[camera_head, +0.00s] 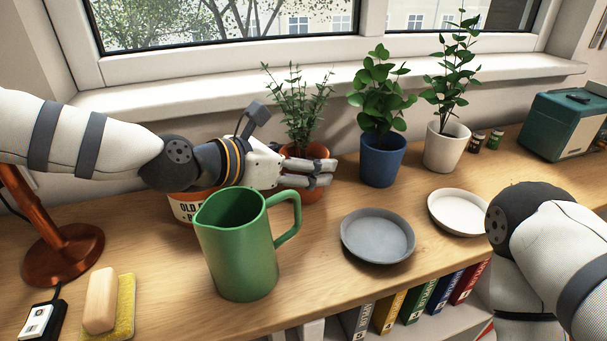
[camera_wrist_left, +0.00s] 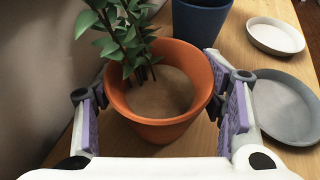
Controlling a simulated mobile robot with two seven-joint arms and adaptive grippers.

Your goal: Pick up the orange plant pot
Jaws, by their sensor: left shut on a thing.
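The orange plant pot (camera_head: 318,152) stands on the wooden counter below the window, with a leafy green plant in it. My left gripper (camera_head: 318,174) reaches it from the left and is shut on it. In the left wrist view the orange pot (camera_wrist_left: 158,128) sits upright between the two fingers of the left gripper (camera_wrist_left: 163,112), with purple pads on either side of its wall. In the head view the fingers hide part of the pot. My right arm (camera_head: 540,230) shows at the lower right, but its gripper is out of view.
A green pitcher (camera_head: 235,250) stands in front of my left wrist. A blue pot (camera_head: 382,163) and a white pot (camera_head: 445,148) with plants stand to the right. A grey saucer (camera_head: 378,238) and a white saucer (camera_head: 455,212) lie in front. A red tin (camera_head: 186,208) is behind the pitcher.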

